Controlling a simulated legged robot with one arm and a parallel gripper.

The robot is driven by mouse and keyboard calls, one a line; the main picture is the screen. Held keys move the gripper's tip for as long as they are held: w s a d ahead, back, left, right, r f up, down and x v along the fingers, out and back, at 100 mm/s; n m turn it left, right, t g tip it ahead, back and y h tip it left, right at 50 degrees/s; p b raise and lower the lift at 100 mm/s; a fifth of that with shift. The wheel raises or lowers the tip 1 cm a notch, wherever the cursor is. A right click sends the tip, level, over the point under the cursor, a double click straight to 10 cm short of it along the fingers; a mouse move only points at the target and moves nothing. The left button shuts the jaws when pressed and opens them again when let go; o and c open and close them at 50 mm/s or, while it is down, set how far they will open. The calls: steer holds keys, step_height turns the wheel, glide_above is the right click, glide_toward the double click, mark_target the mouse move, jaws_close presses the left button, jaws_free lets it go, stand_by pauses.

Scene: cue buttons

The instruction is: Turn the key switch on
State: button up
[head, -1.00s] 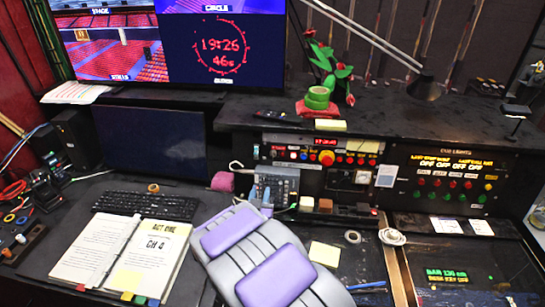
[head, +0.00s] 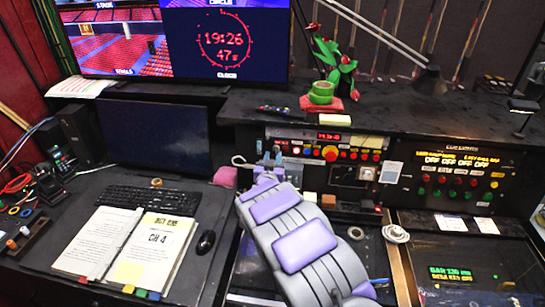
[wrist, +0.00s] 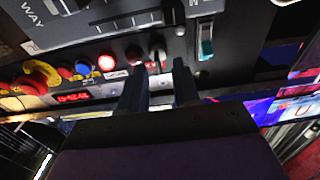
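My gripper (wrist: 159,72) is in the wrist view with its two dark fingers apart and nothing held between them. A small silver switch that looks like the key switch (wrist: 157,49) is on the black panel just beyond the gap between the fingertips. I cannot tell whether a finger touches it. A dark knob (wrist: 133,55) is beside it, near the left finger. In the head view my gripper (head: 267,162) is at the left end of the button panel (head: 296,162), and my arm hides much of what lies below. The key switch is too small to make out there.
In the head view, a pink roll (head: 225,176) lies left of the gripper, with a monitor (head: 155,134) beyond.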

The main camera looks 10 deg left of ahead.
steer(key=shift+w+d+r, duration=0.1)
steer(key=shift+w+d, duration=0.1)
steer(key=shift+w, duration=0.25)
steer(key=shift+w+d, duration=0.15)
steer(key=shift+w, duration=0.3)
steer(key=shift+w+a, duration=0.1)
steer(key=shift+a, duration=0.4)
steer(key=shift+d, duration=0.35)
jaws_close()
steer(key=shift+a, duration=0.1)
